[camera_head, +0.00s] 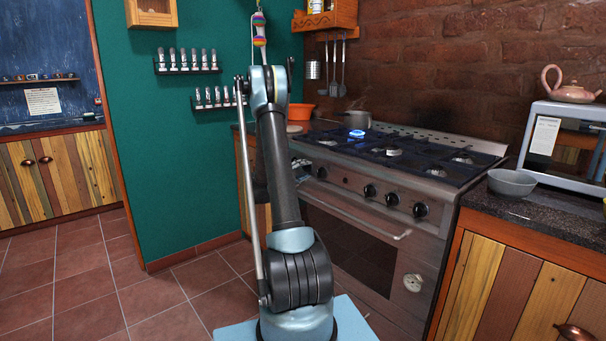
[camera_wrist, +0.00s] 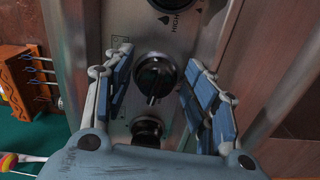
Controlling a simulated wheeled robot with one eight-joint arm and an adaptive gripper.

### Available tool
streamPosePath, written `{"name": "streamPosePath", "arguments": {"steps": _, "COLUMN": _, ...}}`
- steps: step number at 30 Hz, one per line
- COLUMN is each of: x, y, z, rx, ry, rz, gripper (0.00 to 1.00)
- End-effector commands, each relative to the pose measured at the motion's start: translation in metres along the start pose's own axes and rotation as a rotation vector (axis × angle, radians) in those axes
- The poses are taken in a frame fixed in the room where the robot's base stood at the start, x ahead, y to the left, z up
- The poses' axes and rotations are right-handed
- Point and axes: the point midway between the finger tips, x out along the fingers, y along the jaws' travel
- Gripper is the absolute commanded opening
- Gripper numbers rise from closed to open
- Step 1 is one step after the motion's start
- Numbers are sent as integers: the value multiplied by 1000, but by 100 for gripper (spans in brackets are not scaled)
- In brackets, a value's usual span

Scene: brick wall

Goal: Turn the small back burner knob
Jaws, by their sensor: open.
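The stove (camera_head: 400,168) has a row of dark knobs on its steel front panel, including one (camera_head: 370,190) left of the middle. In the wrist view, my gripper (camera_wrist: 158,60) is open, with a blue-padded finger on each side of a round black knob (camera_wrist: 154,76). I cannot tell whether the fingers touch it. A second knob (camera_wrist: 156,22) is above it, and another dark knob (camera_wrist: 147,129) is partly hidden below by the gripper. I cannot tell which knob is the small back burner's. My gripper cannot be made out in the head view.
An oven handle (camera_head: 350,217) runs below the knobs. A grey bowl (camera_head: 512,182) and a microwave (camera_head: 565,145) stand on the right counter. The tiled floor (camera_head: 80,270) at left is clear.

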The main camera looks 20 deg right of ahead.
Motion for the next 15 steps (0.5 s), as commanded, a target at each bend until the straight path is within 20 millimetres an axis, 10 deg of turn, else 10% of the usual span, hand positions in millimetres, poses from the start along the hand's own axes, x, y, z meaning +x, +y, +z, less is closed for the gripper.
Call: {"name": "streamPosePath", "arguments": {"steps": 15, "x": -58, "y": -1, "z": -1, "rx": -1, "ry": 3, "rz": -1, "gripper": 53}}
